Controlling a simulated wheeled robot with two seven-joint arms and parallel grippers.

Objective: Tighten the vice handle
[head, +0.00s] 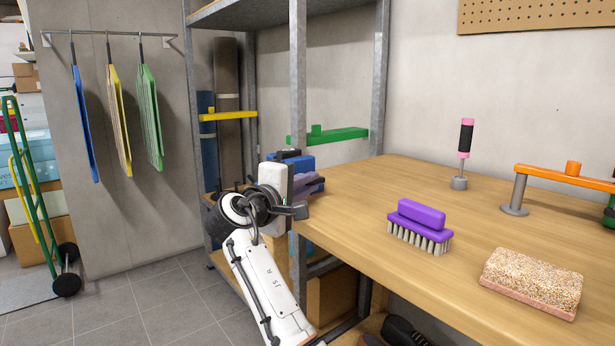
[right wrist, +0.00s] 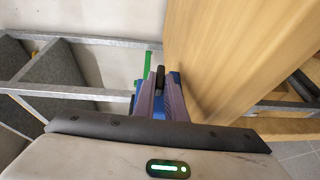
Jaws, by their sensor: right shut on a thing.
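The blue vice (head: 300,160) is at the left end of the wooden workbench (head: 360,195), largely hidden behind my right wrist. My right gripper (head: 312,184) is at the vice, its greyish-purple fingers pointing toward the bench end. In the right wrist view, the gripper (right wrist: 159,100) is shut on a dark, narrow piece, which looks like the vice handle (right wrist: 160,76). Blue parts of the vice (right wrist: 174,80) show behind the fingers. The handle's full length and the vice jaws are hidden. My left gripper is not in view.
On the bench stand a purple brush (head: 418,222), a speckled sponge block (head: 530,280), a pink-and-black handled tool (head: 464,150) and an orange-barred piece (head: 560,175). A metal shelf post (head: 298,80) rises close behind my right wrist. The floor at left is mostly clear.

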